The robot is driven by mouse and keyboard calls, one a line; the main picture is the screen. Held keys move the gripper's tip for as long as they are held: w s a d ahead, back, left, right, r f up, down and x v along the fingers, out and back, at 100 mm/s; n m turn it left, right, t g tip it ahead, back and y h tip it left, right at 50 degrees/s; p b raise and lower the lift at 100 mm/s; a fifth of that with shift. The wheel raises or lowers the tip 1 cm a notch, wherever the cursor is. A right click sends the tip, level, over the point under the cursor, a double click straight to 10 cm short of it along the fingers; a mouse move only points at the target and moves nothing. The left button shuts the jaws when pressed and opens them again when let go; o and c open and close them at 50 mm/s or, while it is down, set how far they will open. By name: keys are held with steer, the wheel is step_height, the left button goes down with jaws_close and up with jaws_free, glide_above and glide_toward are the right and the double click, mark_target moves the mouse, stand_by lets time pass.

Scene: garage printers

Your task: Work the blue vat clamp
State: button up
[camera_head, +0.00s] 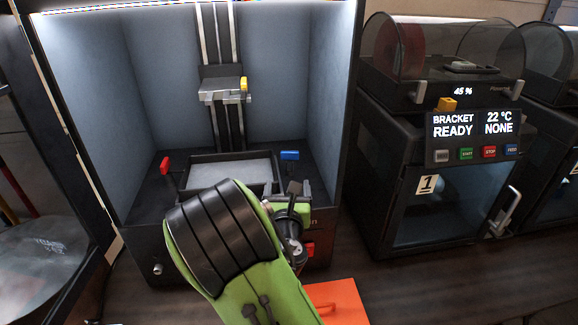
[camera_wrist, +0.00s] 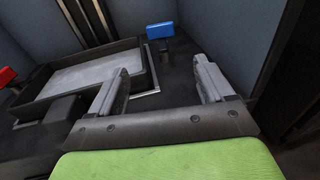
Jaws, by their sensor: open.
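The blue vat clamp (camera_head: 290,155) is a small blue block on a short post at the right of the resin vat (camera_head: 184,158) inside the printer. In the wrist view the blue clamp (camera_wrist: 160,30) stands beyond and between my fingertips, apart from them. My gripper (camera_wrist: 164,78) is open with nothing between its two grey fingers. In the head view my green arm reaches in from the front, and my gripper (camera_head: 299,188) is near the vat's front right corner, in front of the clamp. The arm hides part of the vat's front.
A red clamp (camera_head: 165,164) stands left of the vat. The build platform (camera_head: 222,84) with a yellow knob hangs above on its rails. The printer's walls close in both sides. An orange tray (camera_head: 337,301) lies in front, and another printer (camera_head: 432,190) stands at right.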

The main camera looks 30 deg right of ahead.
mark_target(290, 154)
steer(key=r+p, duration=0.1)
steer(key=p, duration=0.2)
steer(key=r+g+p, duration=0.1)
steer(key=p, duration=0.2)
steer(key=shift+w+d+r+y+p, duration=0.1)
steer(key=shift+w+r+y+p, duration=0.1)
steer(key=shift+w+y+p, duration=0.15)
steer(key=p, duration=0.3)
steer(key=shift+r+g, duration=0.2)
steer(key=shift+g, duration=0.2)
step_height(290, 154, up, 4)
steer(key=g+y+p, duration=0.1)
steer(key=p, duration=1.2)
steer(key=shift+y, duration=0.25)
steer(key=x, duration=1.5)
steer(key=shift+s+d+f, duration=0.15)
steer(key=shift+d+f, duration=0.1)
steer(key=shift+d, duration=0.15)
steer(key=shift+c, duration=0.5)
steer(key=shift+r, duration=0.1)
steer(key=c, duration=0.9)
